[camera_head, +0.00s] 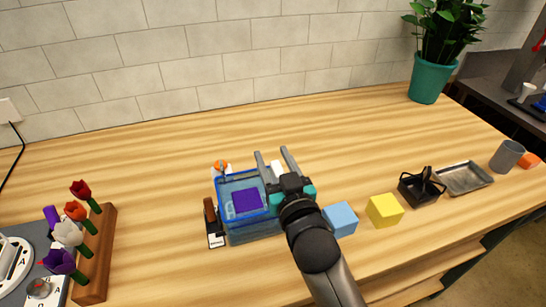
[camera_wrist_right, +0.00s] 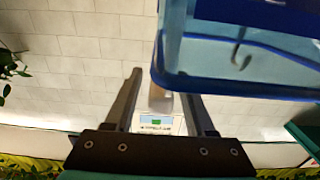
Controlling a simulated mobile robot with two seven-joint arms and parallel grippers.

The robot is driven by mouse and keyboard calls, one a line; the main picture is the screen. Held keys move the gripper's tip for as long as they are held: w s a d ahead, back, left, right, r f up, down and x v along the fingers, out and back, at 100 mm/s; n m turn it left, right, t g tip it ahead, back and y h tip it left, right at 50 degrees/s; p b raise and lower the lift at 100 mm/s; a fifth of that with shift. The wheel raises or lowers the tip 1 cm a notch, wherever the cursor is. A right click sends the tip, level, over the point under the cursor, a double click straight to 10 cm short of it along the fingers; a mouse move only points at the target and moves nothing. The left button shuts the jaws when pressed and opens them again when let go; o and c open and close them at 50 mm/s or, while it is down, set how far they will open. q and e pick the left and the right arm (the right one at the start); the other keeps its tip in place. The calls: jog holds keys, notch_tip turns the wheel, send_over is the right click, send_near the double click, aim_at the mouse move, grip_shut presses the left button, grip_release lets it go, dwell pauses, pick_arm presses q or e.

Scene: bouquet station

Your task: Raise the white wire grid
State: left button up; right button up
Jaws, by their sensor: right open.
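I cannot make out a white wire grid in either view. A clear, blue-rimmed container (camera_head: 252,236) stands on the wooden counter with a purple square (camera_head: 247,201) showing inside its rim. My right gripper (camera_head: 272,152) is open, with its two grey fingers at the container's right side. In the right wrist view the open fingers (camera_wrist_right: 162,86) sit beside the blue container (camera_wrist_right: 245,65). A small pale object (camera_wrist_right: 160,101) shows between them; I cannot tell what it is or whether it touches them. My left gripper is out of view.
A blue cube (camera_head: 341,218), a yellow cube (camera_head: 385,210), a black basket (camera_head: 421,188) and a metal tray (camera_head: 465,178) stand to the right. A wooden rack (camera_head: 97,262) with several flowers is at left. The counter behind the container is mostly clear.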

jog(key=shift+w, duration=0.2)
jog(key=shift+c, duration=0.3)
grip_shut()
dwell(1.1)
